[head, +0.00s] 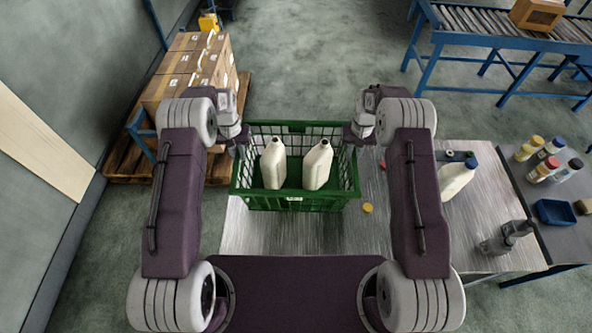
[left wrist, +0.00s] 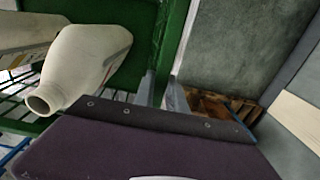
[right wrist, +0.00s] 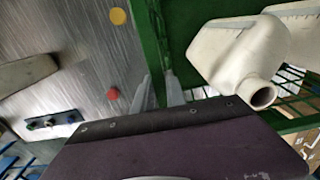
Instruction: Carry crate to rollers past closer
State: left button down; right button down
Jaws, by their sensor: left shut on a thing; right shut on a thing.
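The green crate (head: 296,204) is in the middle of the head view, upright, at the far part of the metal table. Two white bottles (head: 273,164) (head: 317,166) stand in it with open necks. My left gripper (head: 240,138) is shut on the crate's left wall, which also shows in the left wrist view (left wrist: 176,30). My right gripper (head: 352,137) is shut on the right wall, also in the right wrist view (right wrist: 150,30). I cannot tell whether the crate's bottom touches the table. The rollers (head: 480,20) are on a blue-framed conveyor at the top right.
A white bottle with a blue cap (head: 457,178) stands on the right of the metal table (head: 400,245), near a dark device (head: 453,156). A yellow cap (head: 367,208) lies right of the crate. Stacked cartons (head: 190,70) stand back left; a carton (head: 537,13) sits on the rollers. Floor between is clear.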

pick_arm(q)
jog(key=shift+w+r, duration=0.1)
pick_arm(e)
jog(key=shift+w+r, duration=0.1)
jog(key=shift+r, duration=0.05)
dwell(0.4)
